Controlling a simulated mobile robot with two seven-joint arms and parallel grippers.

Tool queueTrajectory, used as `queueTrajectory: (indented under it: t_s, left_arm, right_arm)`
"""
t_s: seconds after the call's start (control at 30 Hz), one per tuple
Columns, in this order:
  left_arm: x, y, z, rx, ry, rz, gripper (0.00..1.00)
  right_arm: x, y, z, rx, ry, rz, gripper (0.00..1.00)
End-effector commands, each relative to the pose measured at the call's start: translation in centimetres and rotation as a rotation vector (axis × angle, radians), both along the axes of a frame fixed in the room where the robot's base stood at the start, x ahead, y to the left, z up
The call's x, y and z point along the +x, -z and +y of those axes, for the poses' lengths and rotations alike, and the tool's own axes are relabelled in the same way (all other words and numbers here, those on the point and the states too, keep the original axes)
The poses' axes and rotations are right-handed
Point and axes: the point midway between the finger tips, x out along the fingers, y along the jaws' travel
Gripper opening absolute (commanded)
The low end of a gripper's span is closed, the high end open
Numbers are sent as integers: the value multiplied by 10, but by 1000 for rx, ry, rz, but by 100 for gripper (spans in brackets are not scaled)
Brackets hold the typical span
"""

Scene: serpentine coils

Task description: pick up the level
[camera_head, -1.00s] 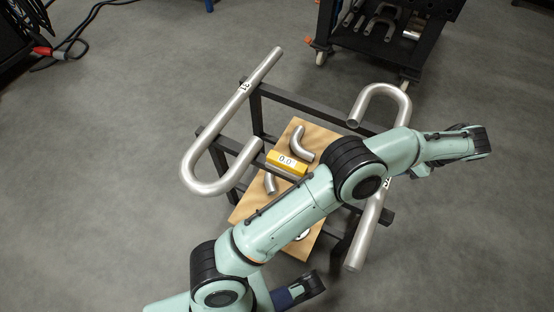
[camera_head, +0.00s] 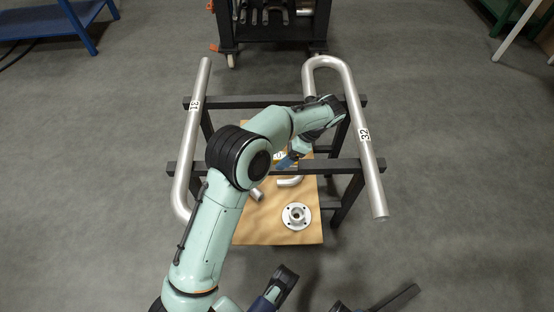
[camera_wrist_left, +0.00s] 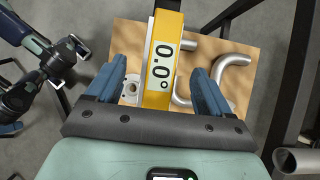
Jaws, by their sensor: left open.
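The level is a yellow bar with a "0.0" display (camera_wrist_left: 164,70), seen from above in the left wrist view. My left gripper (camera_wrist_left: 158,74) is open, with one blue finger on each side of the level and gaps to both. In the head view the gripper (camera_head: 286,162) points down over the board on the rack, and its wrist and fingers hide most of the level. Dark and blue parts at the bottom edge of the head view seem to be my right arm; its jaws cannot be made out.
The wooden board (camera_head: 250,232) carries a round flange (camera_head: 296,216) and bent pipe pieces (camera_head: 290,182). Dark rack bars (camera_head: 345,167) run around it. Serpentine pipes 31 (camera_head: 190,140) and 32 (camera_head: 365,140) lie across the rack at left and right. A black cart (camera_head: 270,35) stands behind.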

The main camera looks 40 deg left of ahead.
Motion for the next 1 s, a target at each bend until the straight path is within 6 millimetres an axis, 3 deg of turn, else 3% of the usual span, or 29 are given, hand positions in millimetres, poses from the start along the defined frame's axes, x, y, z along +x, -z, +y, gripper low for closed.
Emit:
queueTrajectory:
  t_s: [0.17,0.27,0.57,0.8,1.0]
  left_arm:
    - [-10,25,14,0,-2,3,81]
    - [-14,34,19,-1,-2,3,81]
    - [-17,38,22,0,-1,0,81]
    - [-17,38,22,0,0,0,15]
    - [-16,38,22,0,-1,0,15]
  right_arm:
    - [13,14,-9,-20,16,-32,43]
    - [5,21,-9,-18,17,-3,43]
    - [-1,23,-10,-16,16,14,43]
    - [-1,23,-10,-16,16,14,43]
    - [-1,23,-10,-15,16,14,43]
